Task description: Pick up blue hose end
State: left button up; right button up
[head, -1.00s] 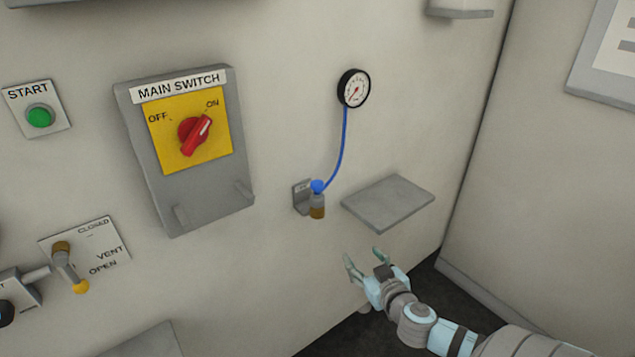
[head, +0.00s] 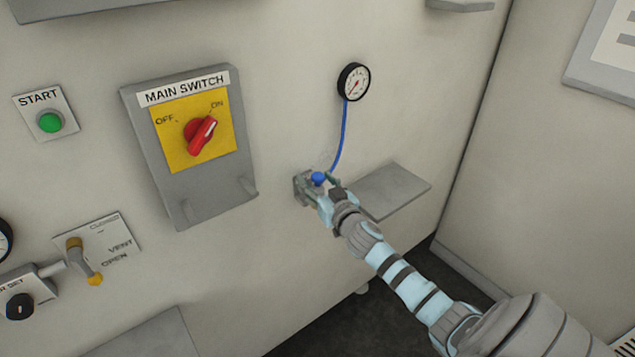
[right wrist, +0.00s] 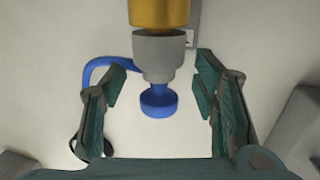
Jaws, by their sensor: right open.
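The blue hose (head: 341,135) hangs from the round gauge (head: 354,82) down to a small holder (head: 301,187) on the wall. Its blue end (head: 319,178) shows at the holder, and in the right wrist view the blue knob (right wrist: 158,101) sits on a grey collar (right wrist: 158,55) with a brass part (right wrist: 158,12). My right gripper (head: 320,183) is open at the hose end. In the right wrist view its fingers (right wrist: 158,92) stand on both sides of the blue knob and grey collar, with gaps visible. My left gripper is not in view.
A grey shelf (head: 393,191) juts out just right of my right gripper. The main switch panel (head: 190,146) is to the left, with a valve lever (head: 83,262) lower left. A side wall (head: 560,170) closes off the right.

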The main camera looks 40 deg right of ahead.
jog(key=shift+f, duration=0.1)
grip_shut()
